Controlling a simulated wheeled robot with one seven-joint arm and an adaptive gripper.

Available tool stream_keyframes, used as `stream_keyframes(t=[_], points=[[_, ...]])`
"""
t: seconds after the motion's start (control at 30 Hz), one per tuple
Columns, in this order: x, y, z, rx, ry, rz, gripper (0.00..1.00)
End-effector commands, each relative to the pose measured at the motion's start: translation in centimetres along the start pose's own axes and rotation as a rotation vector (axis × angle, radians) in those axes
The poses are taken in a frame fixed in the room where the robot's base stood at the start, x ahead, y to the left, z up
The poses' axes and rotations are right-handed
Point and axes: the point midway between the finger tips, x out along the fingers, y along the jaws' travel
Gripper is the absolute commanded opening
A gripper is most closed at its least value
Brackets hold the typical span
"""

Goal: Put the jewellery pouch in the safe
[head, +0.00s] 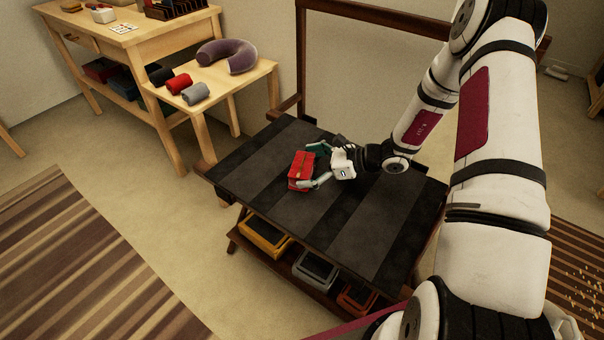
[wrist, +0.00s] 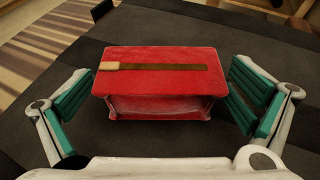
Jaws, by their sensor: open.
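A red pouch-like block with a dark strip and a tan tab on its top, seemingly the jewellery pouch (head: 301,171), rests on a dark striped bench top (head: 370,225). It also shows large in the wrist view (wrist: 160,85). My gripper (head: 315,166) is open, with its teal-padded fingers on either side of the pouch; it also shows in the wrist view (wrist: 160,105). In the wrist view, gaps show between both pads and the pouch. I see nothing that I can identify as the safe.
Yellow (head: 264,237), grey (head: 315,270) and orange (head: 356,298) bins stand on the shelf under the bench top. A side table (head: 262,70) holds a purple neck pillow (head: 227,56) and several rolled cloths. A wooden desk (head: 150,30) stands behind it. The bench top around the pouch is clear.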

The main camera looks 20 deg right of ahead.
Motion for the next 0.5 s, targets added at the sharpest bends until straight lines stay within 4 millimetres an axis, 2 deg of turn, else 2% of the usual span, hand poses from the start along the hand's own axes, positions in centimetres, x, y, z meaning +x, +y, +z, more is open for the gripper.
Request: stream_keyframes(t=[0.1,0.33,0.5], points=[[1.35,0.0,-0.2,0.001,0.0,0.0,1.0],[1.44,-0.01,-0.07,0.001,0.0,-0.001,1.0],[1.42,-0.01,-0.08,0.001,0.0,-0.001,0.61]])
